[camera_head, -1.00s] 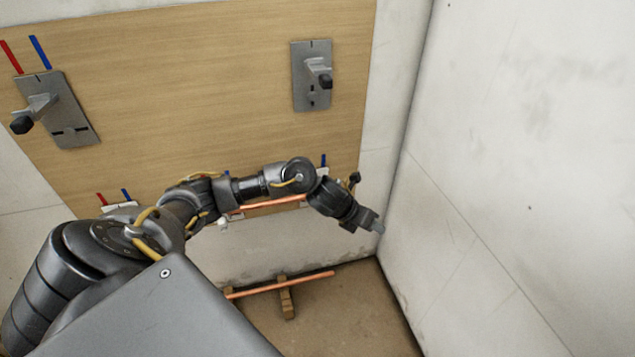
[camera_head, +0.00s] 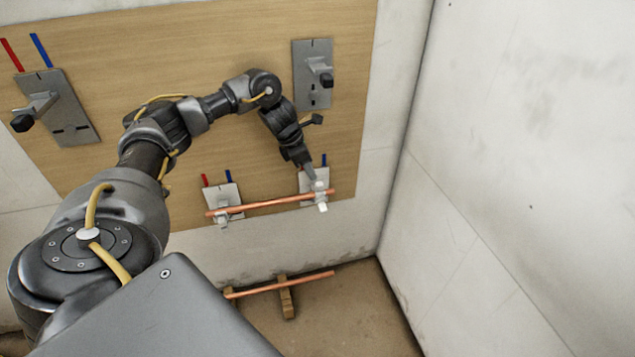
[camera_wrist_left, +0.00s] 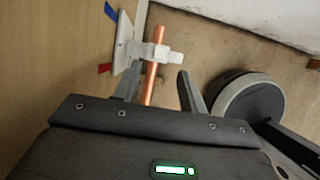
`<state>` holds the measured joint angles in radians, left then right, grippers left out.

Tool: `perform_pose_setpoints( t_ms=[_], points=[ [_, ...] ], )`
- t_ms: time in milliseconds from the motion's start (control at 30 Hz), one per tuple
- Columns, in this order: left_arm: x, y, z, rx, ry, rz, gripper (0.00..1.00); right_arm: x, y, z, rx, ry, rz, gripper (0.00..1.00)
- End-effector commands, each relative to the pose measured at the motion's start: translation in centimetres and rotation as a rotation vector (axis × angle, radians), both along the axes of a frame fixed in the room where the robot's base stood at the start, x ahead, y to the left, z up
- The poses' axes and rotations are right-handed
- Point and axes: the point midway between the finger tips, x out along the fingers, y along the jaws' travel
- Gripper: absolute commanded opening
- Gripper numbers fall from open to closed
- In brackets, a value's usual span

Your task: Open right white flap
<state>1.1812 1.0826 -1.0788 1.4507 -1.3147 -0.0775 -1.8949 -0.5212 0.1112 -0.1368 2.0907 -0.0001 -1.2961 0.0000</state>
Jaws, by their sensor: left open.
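The right white flap (camera_head: 321,194) sits on a small grey plate at the low right of the wooden board, at the right end of a copper pipe (camera_head: 270,204). It also shows in the left wrist view (camera_wrist_left: 160,53), across the pipe. My left gripper (camera_head: 311,175) is open and points down just above this flap, partly covering its plate. In the left wrist view the pipe (camera_wrist_left: 151,85) appears between the two open fingers (camera_wrist_left: 158,86). I cannot tell whether a finger touches anything. My right gripper is not in view.
A second white flap (camera_head: 222,217) holds the pipe's left part. Grey plates with black-tipped levers stand at the upper left (camera_head: 58,110) and upper right (camera_head: 313,75). A white wall (camera_head: 520,180) closes the right side. Another copper pipe (camera_head: 310,281) lies low on wooden supports.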

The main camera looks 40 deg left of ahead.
Motion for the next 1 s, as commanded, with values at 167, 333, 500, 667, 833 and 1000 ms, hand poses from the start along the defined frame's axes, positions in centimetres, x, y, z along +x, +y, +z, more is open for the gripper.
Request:
perform_pose_setpoints(
  t_ms=[167,333,500,667,833,1000],
  points=[
    [1.0,-0.8,-3.4,0.0,0.002,0.001,0.42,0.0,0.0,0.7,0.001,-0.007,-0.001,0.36],
    [1.8,-1.3,-5.5,0.0,0.001,0.002,0.42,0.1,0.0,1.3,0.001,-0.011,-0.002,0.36],
    [2.2,-1.5,-6.4,0.0,0.0,0.001,0.42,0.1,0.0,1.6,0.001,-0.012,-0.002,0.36],
    [2.2,-1.6,-6.5,0.0,-0.001,0.001,0.42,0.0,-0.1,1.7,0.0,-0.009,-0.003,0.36],
    [2.2,-1.6,-6.5,0.0,-0.001,0.001,0.37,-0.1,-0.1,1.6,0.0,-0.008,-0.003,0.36],
    [2.2,-1.5,-6.5,0.0,-0.001,0.001,0.14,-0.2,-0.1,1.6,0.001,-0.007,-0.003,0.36]
  ],
)
